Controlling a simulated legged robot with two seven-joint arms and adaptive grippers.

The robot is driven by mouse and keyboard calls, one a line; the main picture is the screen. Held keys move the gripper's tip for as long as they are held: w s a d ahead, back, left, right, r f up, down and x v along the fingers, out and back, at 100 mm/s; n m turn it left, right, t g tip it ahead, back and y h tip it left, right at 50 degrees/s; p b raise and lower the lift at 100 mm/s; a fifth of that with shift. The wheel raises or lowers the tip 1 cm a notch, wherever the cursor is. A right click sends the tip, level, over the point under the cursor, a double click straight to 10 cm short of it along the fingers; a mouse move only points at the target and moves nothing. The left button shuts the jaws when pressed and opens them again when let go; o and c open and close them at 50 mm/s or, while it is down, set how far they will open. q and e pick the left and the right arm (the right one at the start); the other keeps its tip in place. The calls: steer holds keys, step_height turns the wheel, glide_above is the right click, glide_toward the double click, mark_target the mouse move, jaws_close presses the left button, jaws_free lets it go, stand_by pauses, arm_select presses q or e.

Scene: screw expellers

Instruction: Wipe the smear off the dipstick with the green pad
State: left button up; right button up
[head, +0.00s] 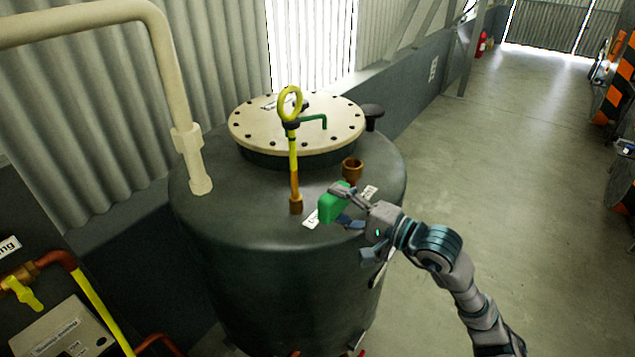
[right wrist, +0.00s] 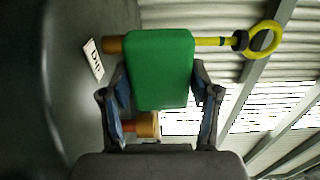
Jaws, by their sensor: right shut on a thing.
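The dipstick (head: 293,165) is a yellow rod with a yellow ring handle and a dark collar. It stands upright in a brass fitting (head: 296,205) on top of the dark tank. My right gripper (head: 341,206) is shut on the green pad (head: 332,208), to the right of the dipstick's lower end. My left gripper is not in view.
An open brass cup (head: 352,170) stands on the tank behind my right gripper. A bolted cream lid (head: 297,122) with a green handle lies behind the dipstick. A cream pipe (head: 187,140) enters the tank (head: 265,275) at left.

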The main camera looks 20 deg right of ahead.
steer(key=p+x, duration=0.1)
steer(key=x, duration=0.6)
steer(key=shift+x, duration=1.15)
stand_by(0.7)
steer(key=shift+w+d+f+b, duration=0.1)
steer(key=shift+w+d+b, duration=0.45)
steer(key=shift+d, duration=0.45)
steer(key=shift+w+d, duration=0.55)
steer(key=shift+d, duration=0.1)
steer(key=shift+a, duration=0.15)
steer(key=shift+s+a+b, duration=0.2)
steer(key=shift+s+a, duration=0.35)
steer(key=shift+a, duration=0.25)
steer(key=shift+s+a+b, duration=0.15)
steer(key=shift+s+a, duration=0.4)
steer(key=shift+a, duration=0.2)
